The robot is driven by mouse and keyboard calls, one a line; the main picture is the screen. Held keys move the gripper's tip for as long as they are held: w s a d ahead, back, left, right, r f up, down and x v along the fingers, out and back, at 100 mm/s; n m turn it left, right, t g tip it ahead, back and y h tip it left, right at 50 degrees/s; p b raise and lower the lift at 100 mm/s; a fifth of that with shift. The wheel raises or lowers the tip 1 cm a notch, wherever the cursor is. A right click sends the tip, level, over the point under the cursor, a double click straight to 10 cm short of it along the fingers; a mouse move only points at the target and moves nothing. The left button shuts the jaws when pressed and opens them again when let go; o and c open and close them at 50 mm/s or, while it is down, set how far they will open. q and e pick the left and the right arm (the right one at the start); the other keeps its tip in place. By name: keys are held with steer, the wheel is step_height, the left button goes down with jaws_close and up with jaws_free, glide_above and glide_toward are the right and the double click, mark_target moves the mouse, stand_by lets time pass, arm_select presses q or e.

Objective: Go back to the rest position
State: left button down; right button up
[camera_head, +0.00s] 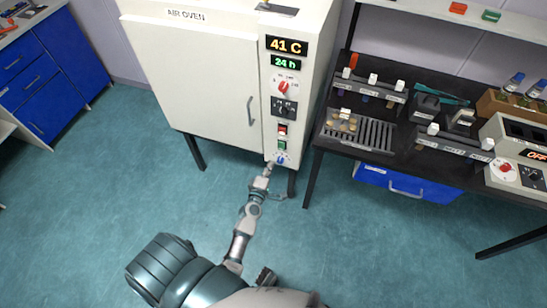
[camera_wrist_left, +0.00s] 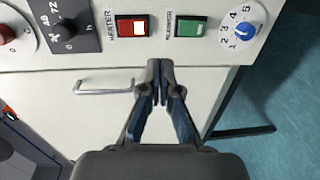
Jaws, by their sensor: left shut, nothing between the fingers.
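My left gripper (camera_head: 267,172) reaches up from the bottom of the head view to the lower front of the air oven (camera_head: 200,75), just below the blue knob (camera_head: 281,158). In the left wrist view the gripper (camera_wrist_left: 160,68) has its dark fingertips together with nothing between them. The tips lie below the red heater switch (camera_wrist_left: 133,27) and the green switch (camera_wrist_left: 185,27) in that picture. The blue knob (camera_wrist_left: 244,32) is to the right of the tips, with a visible gap. I do not see my right gripper.
The oven's door handle (camera_head: 250,111) stands out from the closed door. A black bench (camera_head: 340,146) with racks and tools stands right of the oven. Blue drawers (camera_head: 40,85) are at the far left. The teal floor (camera_head: 80,200) is clear in front.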

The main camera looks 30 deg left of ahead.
arm_select(q)
steer(key=shift+s+d+f, duration=0.1)
steer(key=shift+s, duration=0.25)
arm_select(e)
steer(key=shift+s, duration=0.35)
